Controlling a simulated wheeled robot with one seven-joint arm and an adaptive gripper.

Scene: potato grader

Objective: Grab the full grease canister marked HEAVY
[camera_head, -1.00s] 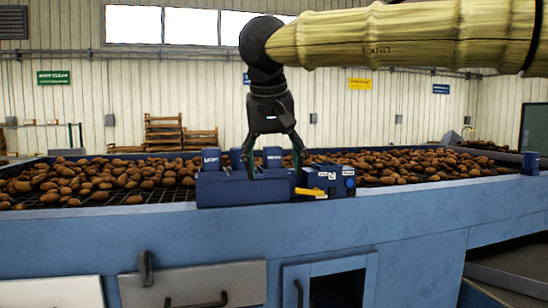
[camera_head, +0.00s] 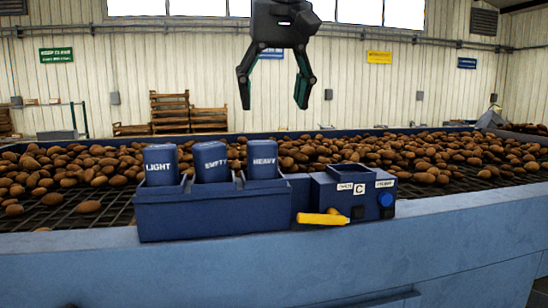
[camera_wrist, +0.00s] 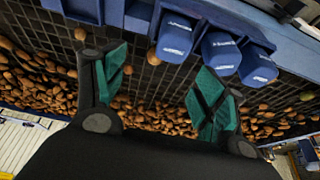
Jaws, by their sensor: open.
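The dark blue canister labelled HEAVY (camera_head: 263,162) stands upright at the right end of a blue holder (camera_head: 215,214) in the head view. Its EMPTY (camera_head: 211,164) and LIGHT (camera_head: 160,167) neighbours stand to its left. My gripper (camera_head: 274,98) is open and empty, pointing down, above the HEAVY canister and apart from it. In the wrist view, my green-padded fingers (camera_wrist: 160,72) are spread. Three canisters show beyond them; the one nearest the control box, by position the HEAVY one (camera_wrist: 175,38), is at the left. The labels there are too small to read.
A blue control box (camera_head: 350,192) with a yellow handle (camera_head: 323,219) sits right of the holder. Potatoes (camera_head: 430,158) lie on the mesh bed behind. The blue front rail (camera_head: 300,265) is bare. Space around my fingers is clear.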

